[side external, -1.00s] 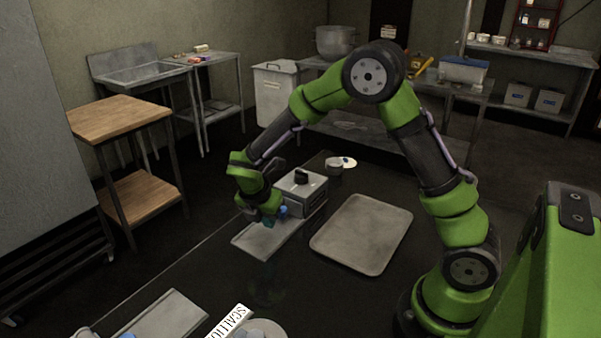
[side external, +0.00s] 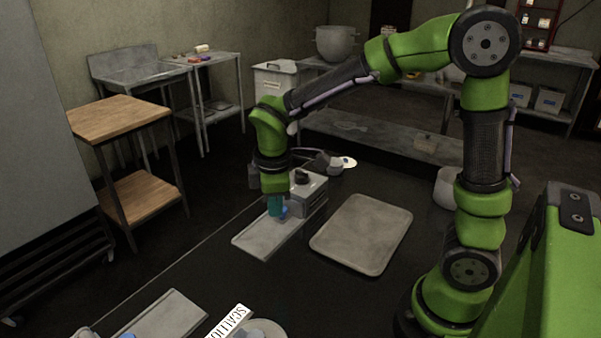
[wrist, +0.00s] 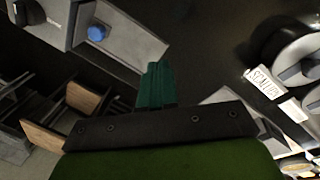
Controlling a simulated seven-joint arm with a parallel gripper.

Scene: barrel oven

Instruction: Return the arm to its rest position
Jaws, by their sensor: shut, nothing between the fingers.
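My gripper (side external: 274,206) points down with its teal fingers together and empty. In the side external view it is in front of the small grey oven (side external: 313,195), above the flat grey plate (side external: 262,240) that extends from it. I cannot tell the exact gap between fingertips and plate. A blue round part (side external: 283,212) shows just right of the fingers. In the wrist view the shut fingers (wrist: 155,85) are at the middle, and the blue part (wrist: 96,32) lies apart from them at upper left. My arm is raised and bent, with its elbow high.
A grey tray (side external: 362,234) lies on the dark table right of the oven. A labelled sign (side external: 230,322) and another plate (side external: 165,318) are at the front. A wood-topped stand (side external: 118,117) is at left. Bare dark table lies between the plates.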

